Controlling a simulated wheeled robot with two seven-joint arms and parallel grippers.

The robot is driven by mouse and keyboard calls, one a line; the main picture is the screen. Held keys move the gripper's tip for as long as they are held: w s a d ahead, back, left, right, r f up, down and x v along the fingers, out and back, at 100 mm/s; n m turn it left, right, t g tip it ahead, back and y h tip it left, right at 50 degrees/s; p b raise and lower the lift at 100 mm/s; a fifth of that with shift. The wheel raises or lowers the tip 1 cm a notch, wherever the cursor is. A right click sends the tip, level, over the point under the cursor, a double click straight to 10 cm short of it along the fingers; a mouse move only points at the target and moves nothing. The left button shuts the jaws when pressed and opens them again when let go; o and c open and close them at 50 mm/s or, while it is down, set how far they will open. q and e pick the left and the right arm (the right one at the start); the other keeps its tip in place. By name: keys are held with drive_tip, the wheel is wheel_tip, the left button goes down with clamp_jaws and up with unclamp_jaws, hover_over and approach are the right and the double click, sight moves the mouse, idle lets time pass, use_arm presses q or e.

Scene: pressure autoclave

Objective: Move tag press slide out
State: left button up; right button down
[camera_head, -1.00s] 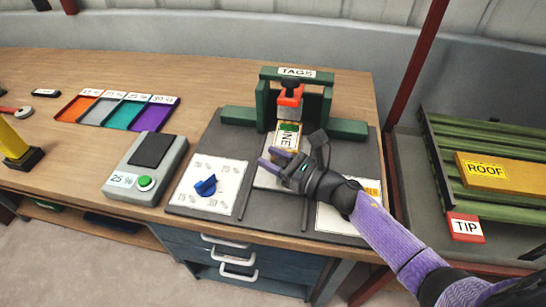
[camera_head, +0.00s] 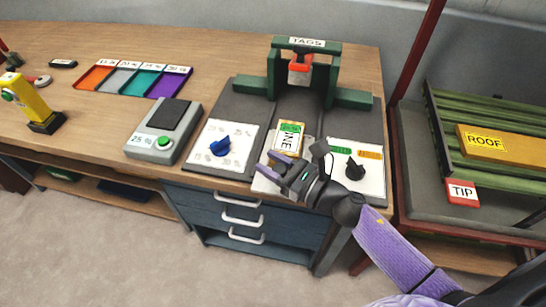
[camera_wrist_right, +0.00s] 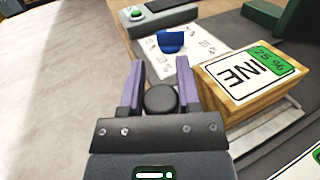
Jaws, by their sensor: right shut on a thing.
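The green tag press (camera_head: 308,43), labelled TAGS, stands at the back of a dark grey base board, with a red press head (camera_head: 299,70) in its frame. A pale slide plate (camera_head: 262,164) is out in front of the press, clear of the frame. A wooden block (camera_head: 287,140) with a white and green tag sits on it; in the right wrist view the tag (camera_wrist_right: 249,72) reads 25 %. My right gripper (camera_head: 272,166) is at the slide's front edge. In the right wrist view its purple fingers (camera_wrist_right: 161,82) are shut on a dark round knob (camera_wrist_right: 160,98).
A dial panel with a blue knob (camera_head: 220,146) lies left of the slide, and one with a black knob (camera_head: 355,168) lies right. A scale (camera_head: 164,131) and coloured trays (camera_head: 133,82) are further left. A green rack (camera_head: 485,130) stands right.

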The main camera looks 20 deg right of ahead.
drive_tip(key=shift+s+a+f, duration=0.1)
drive_tip(key=shift+a, duration=0.05)
drive_tip(key=shift+c, duration=1.6)
unclamp_jaws()
drive_tip(key=v, duration=1)
drive_tip(key=shift+b, duration=0.35)
